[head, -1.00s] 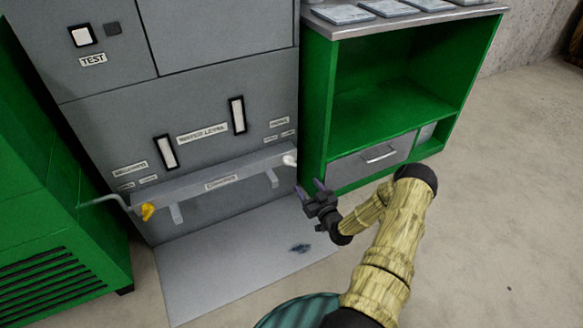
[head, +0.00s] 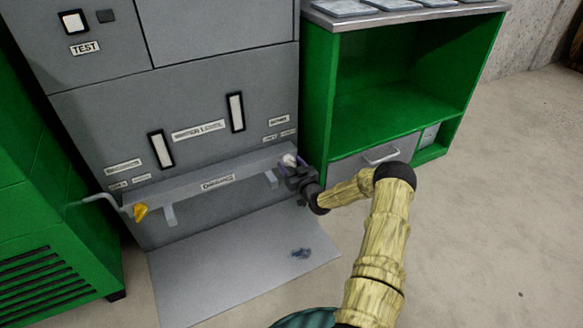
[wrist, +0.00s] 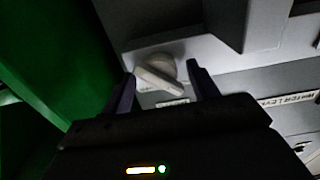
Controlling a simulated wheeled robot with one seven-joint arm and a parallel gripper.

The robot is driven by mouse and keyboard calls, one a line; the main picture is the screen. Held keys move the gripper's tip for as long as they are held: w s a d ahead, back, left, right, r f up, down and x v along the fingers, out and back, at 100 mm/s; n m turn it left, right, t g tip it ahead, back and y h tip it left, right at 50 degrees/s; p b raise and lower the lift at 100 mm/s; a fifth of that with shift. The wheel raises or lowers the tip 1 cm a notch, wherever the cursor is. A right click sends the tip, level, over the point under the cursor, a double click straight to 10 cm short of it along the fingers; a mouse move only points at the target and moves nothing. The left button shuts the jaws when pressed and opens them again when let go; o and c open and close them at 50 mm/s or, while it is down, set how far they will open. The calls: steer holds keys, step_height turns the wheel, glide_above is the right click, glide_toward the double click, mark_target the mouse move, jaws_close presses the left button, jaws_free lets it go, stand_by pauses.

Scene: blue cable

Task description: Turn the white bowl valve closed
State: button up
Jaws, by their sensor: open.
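The white valve knob (wrist: 158,72) sits on the right end of the grey ledge on the machine front. In the wrist view it shows as a round knob with a raised bar lying at a slant. In the head view the knob (head: 289,160) is small and partly covered by my gripper (head: 288,164). My gripper also shows in the wrist view (wrist: 158,84); its two dark purple fingers are apart, one on each side of the knob. I cannot tell whether either finger touches it.
A yellow valve (head: 141,211) is at the ledge's left end, beside a bent pipe. The green cabinet (head: 312,120) stands close to the right of the knob. A grey mat (head: 215,275) lies on the floor below, with a dark blue patch (head: 301,253).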

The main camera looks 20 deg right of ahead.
steer(key=c, duration=1)
steer(key=shift+m, duration=0.4)
steer(key=m+p, duration=0.1)
steer(key=m, duration=0.2)
steer(key=shift+m, duration=0.3)
steer(key=m, duration=1.3)
steer(key=shift+f+m, duration=0.1)
steer(key=shift+m, duration=0.2)
